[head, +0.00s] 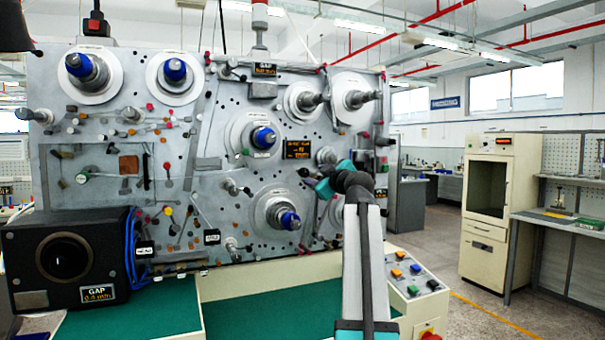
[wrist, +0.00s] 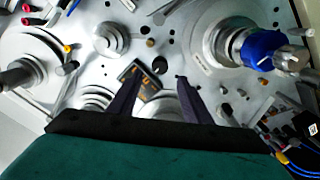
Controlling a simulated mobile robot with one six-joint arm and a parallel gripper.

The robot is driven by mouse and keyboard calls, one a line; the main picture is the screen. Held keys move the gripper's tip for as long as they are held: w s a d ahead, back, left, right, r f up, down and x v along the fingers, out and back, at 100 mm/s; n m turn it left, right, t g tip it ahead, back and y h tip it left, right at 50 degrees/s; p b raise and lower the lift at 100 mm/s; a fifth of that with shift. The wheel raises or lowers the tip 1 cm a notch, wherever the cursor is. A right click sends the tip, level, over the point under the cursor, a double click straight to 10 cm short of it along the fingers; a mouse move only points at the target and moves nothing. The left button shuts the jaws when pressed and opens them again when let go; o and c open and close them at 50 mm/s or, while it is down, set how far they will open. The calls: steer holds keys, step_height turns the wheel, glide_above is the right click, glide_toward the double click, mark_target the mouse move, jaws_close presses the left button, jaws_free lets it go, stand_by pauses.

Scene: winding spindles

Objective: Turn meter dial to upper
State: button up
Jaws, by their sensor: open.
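A small dark meter display (head: 298,149) with orange characters is mounted on the grey machine panel, right of centre in the head view; its text is too small to read surely. A dark plate with orange marks (wrist: 133,72), perhaps the same display, lies close to the left finger in the wrist view. My gripper (wrist: 157,82) is open, with its two dark fingers apart and pointing at the panel. Nothing shows held between them. A round metal part (wrist: 165,104) shows between the fingers, partly hidden; I cannot tell whether it is the dial.
Spindles with blue hubs (head: 263,138) (wrist: 258,50) and metal rollers stick out around the gripper. A black GAP box (head: 95,295) stands at left. A button console (head: 413,285) is at lower right. Open floor lies right of the machine.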

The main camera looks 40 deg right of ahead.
mark_target(305, 173)
steer(key=shift+p+x, duration=0.6)
steer(key=shift+x, duration=4.65)
steer(key=c, duration=1.1)
